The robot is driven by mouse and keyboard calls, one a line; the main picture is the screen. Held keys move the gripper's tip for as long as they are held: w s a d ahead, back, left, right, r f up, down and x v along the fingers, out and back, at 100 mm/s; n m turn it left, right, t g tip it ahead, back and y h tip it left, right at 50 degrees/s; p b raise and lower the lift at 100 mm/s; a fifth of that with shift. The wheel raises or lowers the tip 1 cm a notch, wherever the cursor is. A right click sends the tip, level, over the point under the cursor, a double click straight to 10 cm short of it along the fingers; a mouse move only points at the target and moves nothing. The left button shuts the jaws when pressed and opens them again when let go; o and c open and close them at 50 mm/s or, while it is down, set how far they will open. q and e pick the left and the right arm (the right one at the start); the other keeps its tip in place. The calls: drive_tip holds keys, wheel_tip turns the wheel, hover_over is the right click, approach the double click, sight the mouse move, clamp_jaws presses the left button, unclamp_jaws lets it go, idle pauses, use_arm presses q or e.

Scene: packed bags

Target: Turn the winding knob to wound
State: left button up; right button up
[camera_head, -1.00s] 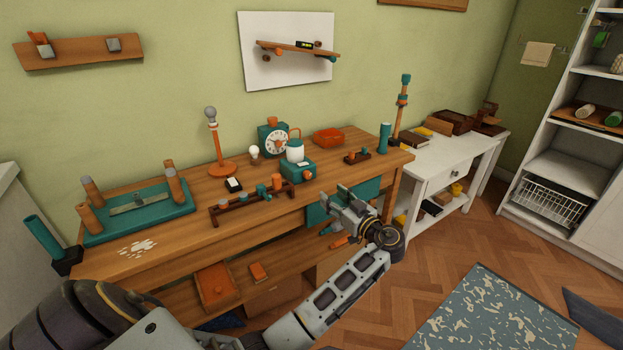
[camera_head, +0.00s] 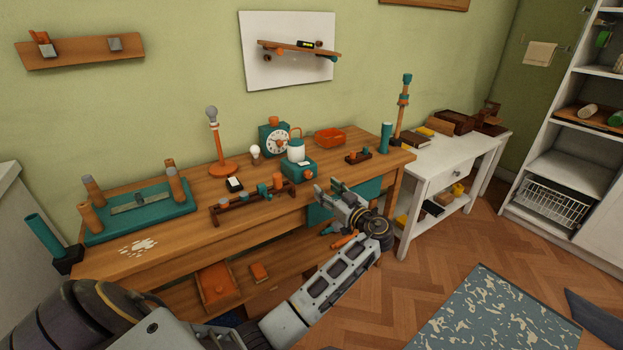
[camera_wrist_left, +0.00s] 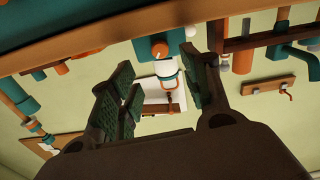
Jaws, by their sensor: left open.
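A teal box (camera_head: 298,168) with a white, orange-handled vessel (camera_head: 296,149) on top stands near the bench's front edge. In the left wrist view, which looks upside down, the box (camera_wrist_left: 177,40) has an orange knob (camera_wrist_left: 160,49) on its front. A teal clock (camera_head: 275,140) with a white dial and an orange piece on top stands behind it. I cannot tell which of these is the winding knob. My left gripper (camera_head: 321,195) is open and empty, in front of the bench edge and apart from the box. In the wrist view its fingers (camera_wrist_left: 156,85) frame the box. My right gripper is not in view.
The wooden bench (camera_head: 200,213) also bears a wooden rack (camera_head: 252,203) left of the box, an orange tray (camera_head: 329,136) behind and a small peg holder (camera_head: 358,156) to the right. A white table (camera_head: 440,156) stands at right.

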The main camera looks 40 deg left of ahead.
sight(310, 176)
use_arm(q)
drive_tip(key=x, duration=0.8)
drive_tip(key=shift+s+b, duration=0.1)
drive_tip(key=shift+b, duration=0.3)
drive_tip(key=shift+w+a, duration=0.3)
drive_tip(key=shift+a, duration=0.5)
drive_tip(key=shift+w, duration=0.1)
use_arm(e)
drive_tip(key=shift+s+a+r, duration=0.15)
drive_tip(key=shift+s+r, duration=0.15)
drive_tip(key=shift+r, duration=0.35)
use_arm(q)
drive_tip(key=c, duration=1)
drive_tip(key=shift+c, duration=0.3)
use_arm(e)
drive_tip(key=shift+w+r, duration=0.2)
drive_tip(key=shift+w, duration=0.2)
